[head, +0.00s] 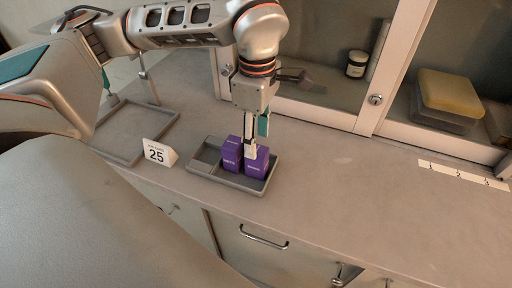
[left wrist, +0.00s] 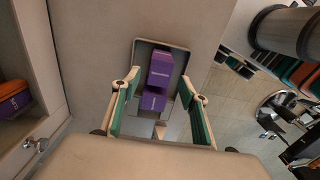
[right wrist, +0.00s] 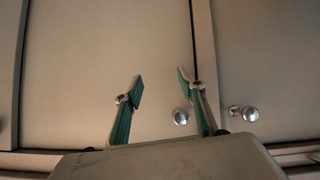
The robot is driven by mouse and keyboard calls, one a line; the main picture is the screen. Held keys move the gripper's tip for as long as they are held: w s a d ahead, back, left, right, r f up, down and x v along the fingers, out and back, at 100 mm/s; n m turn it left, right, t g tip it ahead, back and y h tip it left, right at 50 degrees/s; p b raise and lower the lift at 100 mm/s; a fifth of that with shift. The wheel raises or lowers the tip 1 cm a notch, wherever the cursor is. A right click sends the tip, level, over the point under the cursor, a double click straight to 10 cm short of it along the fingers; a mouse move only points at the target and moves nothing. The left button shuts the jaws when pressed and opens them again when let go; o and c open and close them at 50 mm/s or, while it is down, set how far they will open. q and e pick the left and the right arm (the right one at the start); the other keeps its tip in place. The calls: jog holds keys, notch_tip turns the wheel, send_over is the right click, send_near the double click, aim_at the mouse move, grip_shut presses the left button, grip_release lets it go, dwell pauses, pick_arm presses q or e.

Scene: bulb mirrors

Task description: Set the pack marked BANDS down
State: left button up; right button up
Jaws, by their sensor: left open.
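Two purple packs stand in a grey divided tray (head: 224,179) on the counter: a left pack (head: 231,158) and a right pack (head: 257,167). Their white print is too small to read surely, so I cannot tell which is marked BANDS. In the left wrist view, one pack (left wrist: 160,68) is farther off and another (left wrist: 153,102) nearer, side by side in the tray. My left gripper (head: 256,148) points down over the packs. Its fingers are spread, with a gap around the packs in the left wrist view. My right gripper (right wrist: 160,82) is open and empty, facing cabinet doors.
A card reading 25 (head: 159,153) stands left of the tray. A stand with a flat frame base (head: 133,158) is farther left. Behind are glass-fronted cabinets with a jar (head: 357,64) and a yellow-topped box (head: 449,94). Counter to the right is clear up to a numbered strip (head: 462,175).

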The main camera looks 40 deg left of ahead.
pick_arm(q)
notch_tip(320, 180, up, 7)
jog(key=shift+p, duration=0.35)
dwell(0.3)
